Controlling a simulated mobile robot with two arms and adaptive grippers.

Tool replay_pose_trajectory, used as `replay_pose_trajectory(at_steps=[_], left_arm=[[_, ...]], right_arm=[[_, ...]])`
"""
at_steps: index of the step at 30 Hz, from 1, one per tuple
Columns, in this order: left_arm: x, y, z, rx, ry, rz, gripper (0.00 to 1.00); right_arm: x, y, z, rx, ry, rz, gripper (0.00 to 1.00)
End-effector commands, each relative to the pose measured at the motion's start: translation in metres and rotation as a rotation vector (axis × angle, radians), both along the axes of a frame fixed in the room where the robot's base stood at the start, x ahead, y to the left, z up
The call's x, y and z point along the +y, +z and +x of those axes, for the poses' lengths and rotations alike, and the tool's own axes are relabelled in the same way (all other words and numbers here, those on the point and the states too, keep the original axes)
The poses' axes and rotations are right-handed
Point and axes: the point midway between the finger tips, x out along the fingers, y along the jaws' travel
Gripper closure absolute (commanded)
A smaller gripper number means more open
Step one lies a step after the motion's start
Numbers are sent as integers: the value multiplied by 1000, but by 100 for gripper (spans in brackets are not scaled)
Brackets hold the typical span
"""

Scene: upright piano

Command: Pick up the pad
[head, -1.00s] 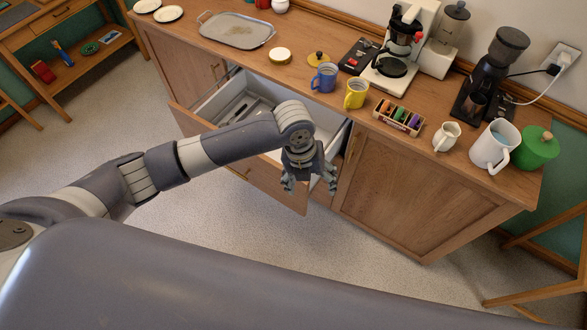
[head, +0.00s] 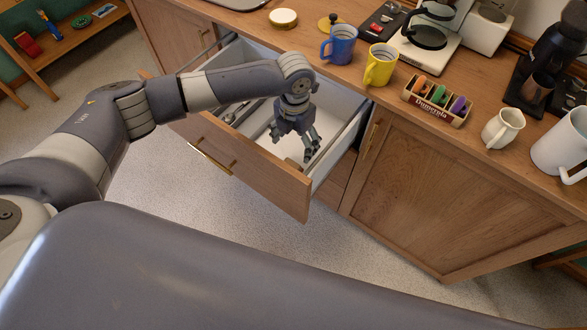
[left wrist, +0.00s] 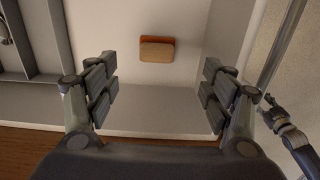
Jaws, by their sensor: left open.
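The pad (left wrist: 157,50) is a small tan block with a reddish-brown edge. In the left wrist view it lies flat on the white floor of the open drawer (head: 235,165), at the upper middle. I cannot make it out clearly in the head view. My left gripper (head: 297,142) points down into the drawer near its front panel. In the left wrist view the left gripper (left wrist: 160,88) is open and empty, with the pad beyond the gap between its fingers and not touched. A dark gripper-like part of mine (left wrist: 280,122) shows small at the right edge there.
The drawer has a divided section (left wrist: 45,40) on its left in the left wrist view. A blue mug (head: 341,45), yellow mug (head: 380,65), rack with coloured items (head: 436,101) and white jug (head: 502,128) stand on the counter above. The floor before the drawer is clear.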

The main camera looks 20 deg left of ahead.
Motion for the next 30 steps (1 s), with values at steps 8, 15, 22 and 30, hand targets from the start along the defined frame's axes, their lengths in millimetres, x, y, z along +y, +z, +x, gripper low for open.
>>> replay_pose_trajectory(at_steps=[8,15,22,30], left_arm=[[0,-29,-1,4,-2,0,25],[0,-58,0,1,-2,0,25],[3,-80,0,4,-1,1,25],[5,-110,0,2,-2,1,25]], right_arm=[[-3,-3,9,-15,2,-2,60],[-3,-2,9,-15,2,-2,60],[-3,2,9,-15,2,-2,60],[-2,3,8,-14,2,-2,60]])
